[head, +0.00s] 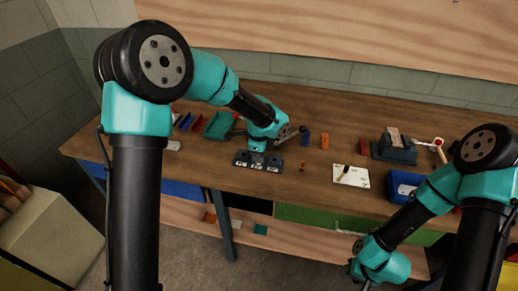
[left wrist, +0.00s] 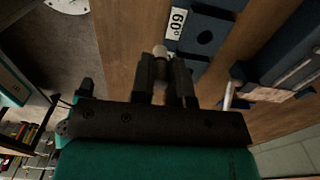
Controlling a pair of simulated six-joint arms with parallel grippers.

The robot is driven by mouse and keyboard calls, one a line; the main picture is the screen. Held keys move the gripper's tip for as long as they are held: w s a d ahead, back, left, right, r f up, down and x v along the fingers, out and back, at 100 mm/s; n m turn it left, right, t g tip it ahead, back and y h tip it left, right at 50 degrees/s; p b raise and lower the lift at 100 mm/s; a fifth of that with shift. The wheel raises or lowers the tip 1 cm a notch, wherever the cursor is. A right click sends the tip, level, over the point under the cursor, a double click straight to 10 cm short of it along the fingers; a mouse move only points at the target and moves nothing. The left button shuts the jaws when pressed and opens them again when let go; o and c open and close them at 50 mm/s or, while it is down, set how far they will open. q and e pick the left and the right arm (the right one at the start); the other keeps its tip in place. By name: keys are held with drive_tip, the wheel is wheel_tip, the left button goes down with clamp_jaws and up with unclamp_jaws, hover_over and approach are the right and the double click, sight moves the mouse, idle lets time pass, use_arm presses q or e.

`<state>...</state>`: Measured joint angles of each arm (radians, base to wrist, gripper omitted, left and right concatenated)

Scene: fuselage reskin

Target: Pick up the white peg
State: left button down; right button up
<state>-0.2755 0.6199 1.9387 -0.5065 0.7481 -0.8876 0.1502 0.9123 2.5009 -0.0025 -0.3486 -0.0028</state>
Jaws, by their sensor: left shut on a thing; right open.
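The white peg (left wrist: 160,51) shows in the left wrist view as a small pale tip between the fingertips of my left gripper (left wrist: 168,64). The gripper is shut on it, and the fingers hide most of it. It stands beside a dark blue block (left wrist: 205,37) with a white label reading 60. In the head view my left gripper (head: 258,153) is over the dark block with white labels (head: 243,163) near the front of the bench; the peg cannot be made out there. My right gripper (head: 361,273) is open, low at the bottom right in front of the bench, and partly hidden.
The wooden bench (head: 310,190) also bears a white card (head: 351,174), a blue bin (head: 400,184), a dark blue fixture (head: 394,151), an orange block (head: 325,141) and a blue block (head: 306,138). A green tray (head: 219,125) lies left of my left gripper.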

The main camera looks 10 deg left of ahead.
use_arm(q)
drive_tip(key=s+d+r, duration=0.1)
drive_tip(key=s+d, duration=0.1)
drive_tip(key=s, duration=0.8)
drive_tip(key=shift+s+d, duration=0.15)
drive_tip(key=shift+d, duration=0.2)
